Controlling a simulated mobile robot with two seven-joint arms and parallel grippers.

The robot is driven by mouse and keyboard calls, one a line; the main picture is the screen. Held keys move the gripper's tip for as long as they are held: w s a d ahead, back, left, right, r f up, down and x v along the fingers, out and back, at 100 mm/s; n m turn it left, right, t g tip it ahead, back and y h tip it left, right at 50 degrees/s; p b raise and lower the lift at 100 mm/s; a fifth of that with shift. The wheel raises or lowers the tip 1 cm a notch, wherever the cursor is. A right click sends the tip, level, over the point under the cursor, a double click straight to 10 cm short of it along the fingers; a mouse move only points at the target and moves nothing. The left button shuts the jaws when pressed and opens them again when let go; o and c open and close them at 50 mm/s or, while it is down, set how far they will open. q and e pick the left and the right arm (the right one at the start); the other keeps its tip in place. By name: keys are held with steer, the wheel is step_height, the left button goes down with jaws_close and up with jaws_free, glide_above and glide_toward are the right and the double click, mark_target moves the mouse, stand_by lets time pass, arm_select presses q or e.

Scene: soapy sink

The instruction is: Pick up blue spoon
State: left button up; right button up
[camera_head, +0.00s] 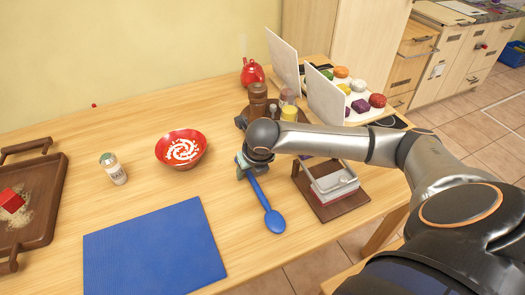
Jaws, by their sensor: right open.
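A blue spoon (265,203) lies on the wooden table, its bowl toward the front and its handle running back under my right gripper. My right gripper (241,168) is open over the handle end of the spoon, and its own wrist hides much of the fingers. Whether the fingers touch the handle cannot be seen. My left gripper is not in view.
A blue mat (155,250) and a red bowl (180,149) with a white pattern lie left of the spoon. A small shaker (113,169) and a wooden tray (49,205) are farther left. A wooden stand (333,203) is at right; a red teapot (252,73) stands behind.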

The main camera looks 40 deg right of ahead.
steer(key=shift+f, duration=0.1)
steer(key=shift+c, duration=0.5)
jaws_close()
